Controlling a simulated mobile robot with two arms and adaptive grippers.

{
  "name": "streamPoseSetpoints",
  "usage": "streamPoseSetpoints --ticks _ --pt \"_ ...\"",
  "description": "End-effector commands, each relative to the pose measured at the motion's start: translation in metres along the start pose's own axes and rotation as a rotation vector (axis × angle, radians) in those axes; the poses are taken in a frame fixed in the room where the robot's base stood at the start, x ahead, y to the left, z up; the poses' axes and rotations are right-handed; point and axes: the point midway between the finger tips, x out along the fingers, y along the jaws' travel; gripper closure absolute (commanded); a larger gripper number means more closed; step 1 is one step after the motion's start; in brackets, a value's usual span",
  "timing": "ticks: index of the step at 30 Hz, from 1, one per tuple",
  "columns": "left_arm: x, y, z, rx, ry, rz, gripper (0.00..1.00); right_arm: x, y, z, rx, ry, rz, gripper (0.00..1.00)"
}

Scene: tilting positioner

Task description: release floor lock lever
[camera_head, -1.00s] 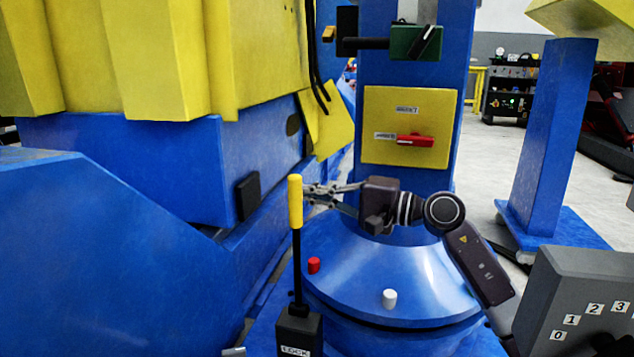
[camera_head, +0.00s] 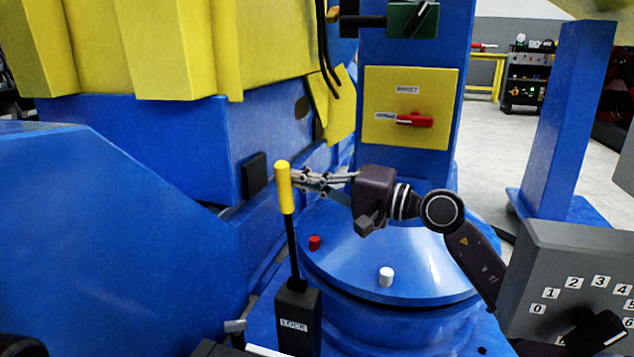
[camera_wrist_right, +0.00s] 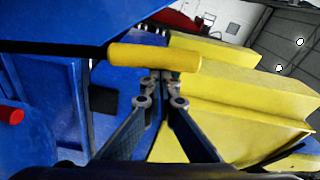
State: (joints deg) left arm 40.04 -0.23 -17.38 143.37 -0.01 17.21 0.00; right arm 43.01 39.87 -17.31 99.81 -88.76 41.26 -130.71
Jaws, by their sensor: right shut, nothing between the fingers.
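The floor lock lever has a yellow grip (camera_head: 284,188) on a thin black rod, rising from a dark box labelled LOCK (camera_head: 298,318). The lever leans a little to the left at its top. My right gripper (camera_head: 300,179) is shut and empty, with its fingertips at the right side of the yellow grip. In the right wrist view the yellow grip (camera_wrist_right: 155,57) lies across the tips of the closed fingers (camera_wrist_right: 160,80). They appear to touch it, not to hold it around. My left gripper is not in view.
A blue round base (camera_head: 400,260) with a red knob (camera_head: 314,243) and a white knob (camera_head: 386,277) stands behind the lever. A large blue body (camera_head: 100,240) fills the left. A grey numbered dial box (camera_head: 570,270) stands at the right.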

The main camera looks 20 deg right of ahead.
Motion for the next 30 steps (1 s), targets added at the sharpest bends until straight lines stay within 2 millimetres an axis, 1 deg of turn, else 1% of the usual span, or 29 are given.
streamPoseSetpoints --ticks 1,3,9,26,30 --pt "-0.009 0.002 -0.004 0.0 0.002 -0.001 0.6 0.0 0.004 0.007 -0.03 -0.004 -0.005 1.0" --pt "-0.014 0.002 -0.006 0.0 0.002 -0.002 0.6 -0.001 0.003 0.013 -0.07 -0.004 -0.01 1.0" --pt "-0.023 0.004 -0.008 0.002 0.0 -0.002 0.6 -0.003 0.0 0.024 -0.153 -0.003 -0.022 1.0" --pt "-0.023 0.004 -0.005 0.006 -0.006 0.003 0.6 -0.003 -0.002 0.024 -0.164 -0.001 -0.024 1.0" --pt "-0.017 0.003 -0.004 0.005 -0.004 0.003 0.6 -0.002 -0.004 0.019 -0.136 -0.001 -0.02 1.0"
